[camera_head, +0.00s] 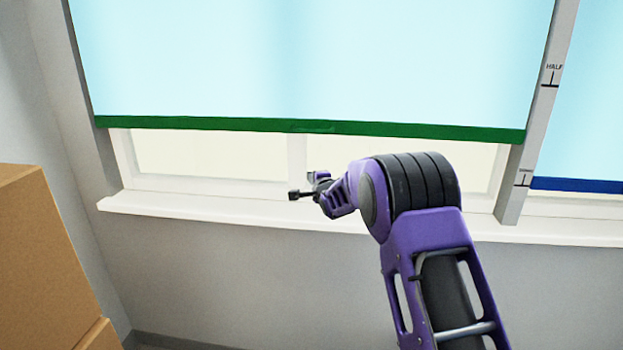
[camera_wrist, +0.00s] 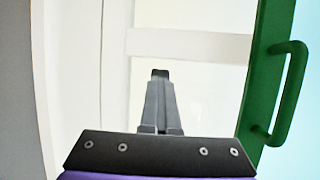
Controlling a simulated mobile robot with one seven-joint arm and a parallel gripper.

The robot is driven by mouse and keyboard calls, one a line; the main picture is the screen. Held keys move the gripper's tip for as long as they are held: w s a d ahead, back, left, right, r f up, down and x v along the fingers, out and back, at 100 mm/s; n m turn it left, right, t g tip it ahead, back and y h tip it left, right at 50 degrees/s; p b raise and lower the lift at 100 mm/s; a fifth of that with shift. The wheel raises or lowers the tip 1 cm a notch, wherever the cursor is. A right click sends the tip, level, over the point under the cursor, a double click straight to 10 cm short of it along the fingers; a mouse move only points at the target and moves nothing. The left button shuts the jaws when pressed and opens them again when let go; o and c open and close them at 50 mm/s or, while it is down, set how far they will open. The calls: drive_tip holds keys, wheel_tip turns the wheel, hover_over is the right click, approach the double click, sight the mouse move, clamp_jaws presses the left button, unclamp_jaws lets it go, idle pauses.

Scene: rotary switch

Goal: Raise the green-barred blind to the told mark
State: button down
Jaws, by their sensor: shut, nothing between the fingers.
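The green-barred blind (camera_head: 310,60) is a pale blue sheet hanging over the window. Its green bar (camera_head: 220,124) hangs above the sill, its right end between the HALF mark (camera_head: 550,85) and a lower mark (camera_head: 523,184) on the post. In the wrist view the green bar (camera_wrist: 257,90) stands at the right, with a green handle (camera_wrist: 292,90) on it. My gripper (camera_head: 301,188) is below the bar, in front of the window opening and apart from the bar. In the wrist view its fingers (camera_wrist: 160,75) are together and empty, left of the bar and handle.
A second blind with a blue bar (camera_head: 577,185) hangs right of the post (camera_head: 509,190). A white sill (camera_head: 200,208) runs under the window. Brown boxes (camera_head: 45,260) stand at the left. The lower mark's lettering is too small to read.

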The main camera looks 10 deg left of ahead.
idle(0.5)
drive_tip(key=c, duration=0.8)
unclamp_jaws()
drive_tip(key=shift+c, duration=0.2)
drive_tip(key=v, duration=1.7)
drive_tip(key=shift+s, duration=0.25)
drive_tip(key=shift+d+r, duration=0.1)
drive_tip(key=shift+r, duration=0.05)
